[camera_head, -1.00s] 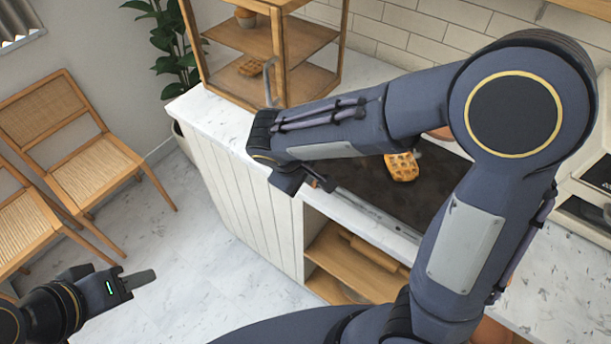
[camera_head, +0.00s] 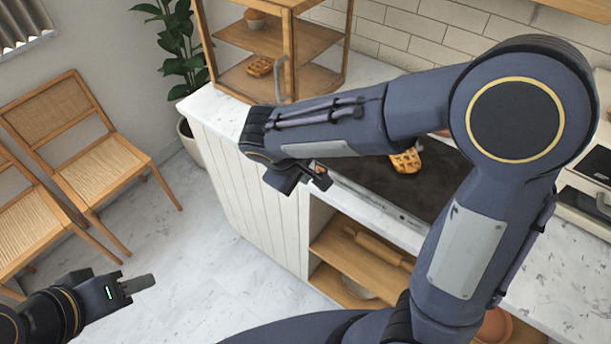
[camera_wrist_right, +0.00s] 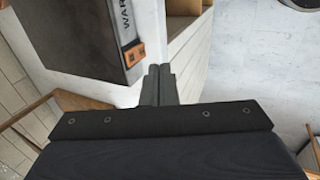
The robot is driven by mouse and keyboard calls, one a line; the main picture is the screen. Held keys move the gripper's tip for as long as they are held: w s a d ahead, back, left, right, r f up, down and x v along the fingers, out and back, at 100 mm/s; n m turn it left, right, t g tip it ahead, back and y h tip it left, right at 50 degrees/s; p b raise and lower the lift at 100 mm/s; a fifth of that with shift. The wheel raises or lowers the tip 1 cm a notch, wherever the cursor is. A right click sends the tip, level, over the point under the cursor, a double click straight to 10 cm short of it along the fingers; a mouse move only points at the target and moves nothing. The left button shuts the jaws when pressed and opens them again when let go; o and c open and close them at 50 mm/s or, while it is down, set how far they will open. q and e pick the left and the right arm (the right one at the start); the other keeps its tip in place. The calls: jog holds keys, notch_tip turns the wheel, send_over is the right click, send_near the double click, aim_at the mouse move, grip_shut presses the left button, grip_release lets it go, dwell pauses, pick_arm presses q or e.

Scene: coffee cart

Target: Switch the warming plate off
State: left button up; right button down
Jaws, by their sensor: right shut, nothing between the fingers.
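The warming plate (camera_head: 432,188) is a dark flat slab with a metal front edge, set in the counter and partly hidden by my right arm. A waffle (camera_head: 405,161) lies on it. In the right wrist view the plate's dark body (camera_wrist_right: 75,40) shows at upper left, with a label strip reading "WAR" and an orange switch (camera_wrist_right: 133,52) near its corner. My right gripper (camera_head: 325,181) is shut and empty just off the plate's left front corner. In the wrist view its fingertips (camera_wrist_right: 160,70) are beside and below the switch, apparently apart from it. My left gripper (camera_head: 140,283) hangs over the floor; its jaw gap is unclear.
A wooden shelf case (camera_head: 282,50) stands on the counter's far left end. Open shelves below the counter hold a rolling pin (camera_head: 378,246). Two chairs (camera_head: 95,165) stand at the left. The floor between them and the counter is clear.

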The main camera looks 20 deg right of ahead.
notch_tip(320, 180, up, 9)
jog(key=shift+s+a, duration=0.3)
jog(key=shift+a, duration=0.15)
dwell(0.3)
